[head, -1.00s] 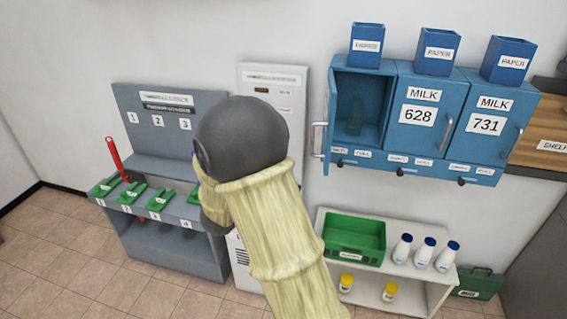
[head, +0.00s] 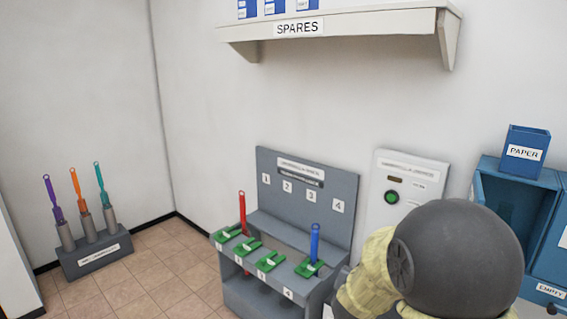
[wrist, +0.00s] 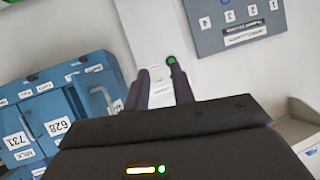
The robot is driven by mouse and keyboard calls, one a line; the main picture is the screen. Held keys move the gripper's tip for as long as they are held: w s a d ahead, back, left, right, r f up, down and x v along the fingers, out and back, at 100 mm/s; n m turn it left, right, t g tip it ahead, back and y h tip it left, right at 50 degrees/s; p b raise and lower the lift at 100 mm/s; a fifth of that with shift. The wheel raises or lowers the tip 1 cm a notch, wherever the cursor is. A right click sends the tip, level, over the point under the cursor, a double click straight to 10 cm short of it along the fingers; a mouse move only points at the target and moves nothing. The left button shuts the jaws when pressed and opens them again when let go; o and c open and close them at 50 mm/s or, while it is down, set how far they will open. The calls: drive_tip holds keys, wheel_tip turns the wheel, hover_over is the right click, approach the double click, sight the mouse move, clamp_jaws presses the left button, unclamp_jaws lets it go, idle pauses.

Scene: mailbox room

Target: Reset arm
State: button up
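My gripper (wrist: 158,70) shows in the wrist view with its two dark fingers apart and nothing between them. Beyond the fingers are the white wall panel with its round green button (wrist: 171,60) and the wall. In the head view my arm is bent at the lower right, with a large grey joint and cream sleeve; the gripper itself is hidden there. The arm covers the lower part of the white panel (head: 407,165).
A SPARES shelf (head: 340,22) juts out above. Blue mailboxes (wrist: 75,95) are on the wall. Floor between is clear.

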drive_tip(key=s+a+f+n+g+y, duration=0.3)
drive_tip(key=s+g, duration=0.1)
drive_tip(key=s, duration=0.6)
drive_tip(key=s+a+f+n+g+y, duration=0.25)
drive_tip(key=s+f+g, duration=0.2)
drive_tip(key=s, duration=0.55)
wheel_tip(320, 180, up, 17)
drive_tip(key=n+p, duration=0.1)
drive_tip(key=p, duration=1.4)
drive_tip(key=shift+s+d+f+p, duration=0.15)
drive_tip(key=shift+s+f+p, duration=0.05)
drive_tip(key=shift+p, duration=0.2)
drive_tip(key=shift+g, duration=0.25)
drive_tip(key=shift+w, duration=0.15)
